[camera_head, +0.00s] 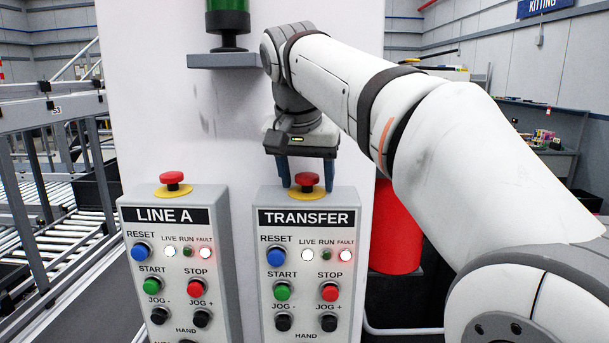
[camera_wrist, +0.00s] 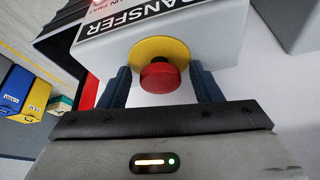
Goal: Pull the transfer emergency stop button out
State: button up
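The transfer emergency stop button (camera_head: 307,180) is a red mushroom head on a yellow disc, on top of the grey TRANSFER control box (camera_head: 346,200). My gripper (camera_head: 305,177) points down over it with blue fingers apart. In the wrist view, the red button (camera_wrist: 160,77) sits between the two fingers, with a gap showing on each side. My gripper (camera_wrist: 162,88) is open and holds nothing. The yellow disc (camera_wrist: 158,47) shows behind the button. The front of the TRANSFER box carries several buttons and a lit red FAULT lamp (camera_head: 345,255).
A similar LINE A box (camera_head: 215,212) with its own red stop button (camera_head: 171,178) stands at the left. A white panel (camera_head: 150,90) is behind both boxes. A grey shelf with a green stack light (camera_head: 228,22) is above. A red cylinder (camera_head: 396,235) stands at the right.

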jog(key=c, duration=1)
jog(key=shift+r+p, duration=0.9)
jog(key=shift+o, duration=0.2)
jog(key=o, duration=1)
jog(key=p+v, duration=0.6)
jog(key=v, duration=0.1)
jog(key=shift+s+r, duration=0.15)
jog(key=shift+r, duration=0.15)
